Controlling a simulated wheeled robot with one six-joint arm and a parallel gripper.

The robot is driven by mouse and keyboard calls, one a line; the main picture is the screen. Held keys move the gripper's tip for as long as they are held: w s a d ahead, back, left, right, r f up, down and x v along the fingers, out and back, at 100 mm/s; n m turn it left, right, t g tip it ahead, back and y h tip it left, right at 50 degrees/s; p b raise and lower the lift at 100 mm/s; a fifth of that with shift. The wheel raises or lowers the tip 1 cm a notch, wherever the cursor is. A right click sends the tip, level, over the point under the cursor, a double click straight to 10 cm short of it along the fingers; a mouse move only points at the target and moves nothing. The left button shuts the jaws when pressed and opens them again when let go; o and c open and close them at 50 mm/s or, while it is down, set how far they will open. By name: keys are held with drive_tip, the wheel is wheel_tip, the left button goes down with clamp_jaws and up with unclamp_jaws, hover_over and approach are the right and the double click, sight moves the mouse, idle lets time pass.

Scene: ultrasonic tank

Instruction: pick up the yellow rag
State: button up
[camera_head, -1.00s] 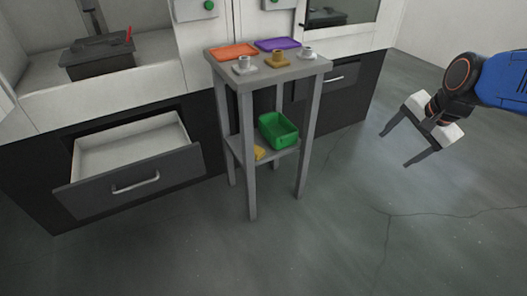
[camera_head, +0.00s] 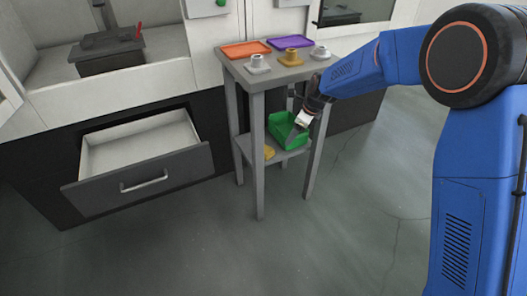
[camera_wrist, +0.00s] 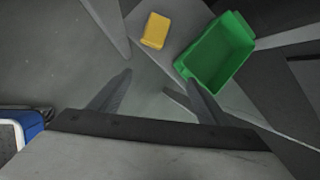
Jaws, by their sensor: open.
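The yellow rag (camera_head: 268,152) lies on the lower shelf of the grey stand, partly hidden behind a front leg in the head view. In the wrist view the yellow rag (camera_wrist: 156,30) is a small folded block near the top, left of the green bin. My gripper (camera_head: 300,122) is at the stand's right side, in front of the green bin in the head view. In the wrist view my gripper (camera_wrist: 160,82) is open with nothing between its fingers, and the rag is beyond the fingertips, apart from them.
The green bin (camera_wrist: 222,48) stands on the lower shelf (camera_head: 243,145) beside the rag. The stand's legs and top (camera_head: 270,76) surround the shelf. Cups and orange (camera_head: 245,49) and purple (camera_head: 288,42) trays sit on top. An open drawer (camera_head: 140,178) juts out left. The floor in front is clear.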

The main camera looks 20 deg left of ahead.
sight(266, 150)
drive_tip(key=shift+w+a+f+m, duration=0.2)
drive_tip(key=shift+a+f+m, duration=0.25)
drive_tip(key=shift+a+f, duration=1.85)
drive_tip(key=shift+w+a+f+m, duration=0.15)
drive_tip(key=shift+a+f+m, duration=0.35)
drive_tip(key=shift+a+f, duration=1.8)
drive_tip(key=shift+w+a+f+m, duration=0.2)
drive_tip(key=shift+a+f+m, duration=0.25)
drive_tip(key=shift+a+f, duration=1.85)
drive_tip(key=shift+d+f, duration=0.6)
drive_tip(key=shift+d, duration=0.05)
drive_tip(key=c, duration=1.2)
drive_tip(key=shift+c, duration=0.2)
drive_tip(key=shift+r, duration=0.15)
drive_tip(key=shift+r, duration=0.25)
wheel_tip(266, 150, up, 3)
drive_tip(key=shift+f, duration=0.1)
drive_tip(key=s+d, duration=0.2)
drive_tip(key=d, duration=0.6)
drive_tip(key=s+d, duration=0.3)
drive_tip(key=d, duration=0.6)
drive_tip(key=shift+s, duration=0.3)
